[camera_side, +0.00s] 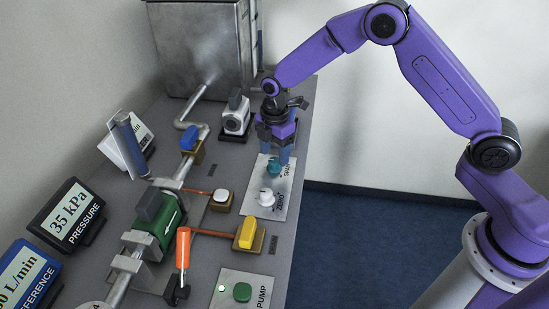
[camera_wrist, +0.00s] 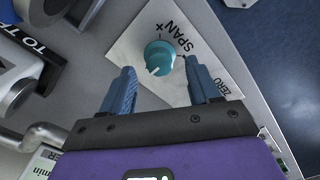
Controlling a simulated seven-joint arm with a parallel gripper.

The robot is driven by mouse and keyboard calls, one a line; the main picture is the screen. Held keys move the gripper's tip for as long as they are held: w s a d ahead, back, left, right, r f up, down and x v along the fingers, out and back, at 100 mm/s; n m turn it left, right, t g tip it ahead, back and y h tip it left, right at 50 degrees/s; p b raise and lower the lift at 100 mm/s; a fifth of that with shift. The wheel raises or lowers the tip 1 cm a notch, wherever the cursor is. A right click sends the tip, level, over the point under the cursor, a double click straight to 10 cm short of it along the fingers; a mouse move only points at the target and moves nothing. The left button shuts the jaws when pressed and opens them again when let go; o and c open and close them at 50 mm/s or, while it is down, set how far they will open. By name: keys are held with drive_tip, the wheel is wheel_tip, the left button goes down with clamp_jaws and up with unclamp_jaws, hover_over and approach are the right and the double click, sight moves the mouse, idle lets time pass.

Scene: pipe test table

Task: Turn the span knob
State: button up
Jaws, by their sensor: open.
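The span knob (camera_wrist: 159,57) is a teal round knob with a white pointer line, on a pale plate (camera_wrist: 125,48) printed SPAN. In the side view the teal knob (camera_side: 274,168) sits just below my gripper (camera_side: 276,156). In the wrist view my gripper (camera_wrist: 158,80) is open, with its two blue fingers apart. The knob shows between and slightly beyond the fingertips, with the right fingertip close to its side. I cannot tell from these views whether either finger touches it. My gripper points down over the plate.
A white ZERO knob (camera_side: 266,197) stands on the same plate, nearer the camera. A white and black device (camera_side: 236,114) stands left of my gripper. A yellow block (camera_side: 247,233) and an orange lever (camera_side: 183,247) are farther forward. The table's right edge is close to the plate.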

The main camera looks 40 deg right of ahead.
sight(274, 164)
drive_tip(key=shift+f, duration=1.45)
drive_tip(key=c, duration=1)
drive_tip(key=shift+c, duration=0.2)
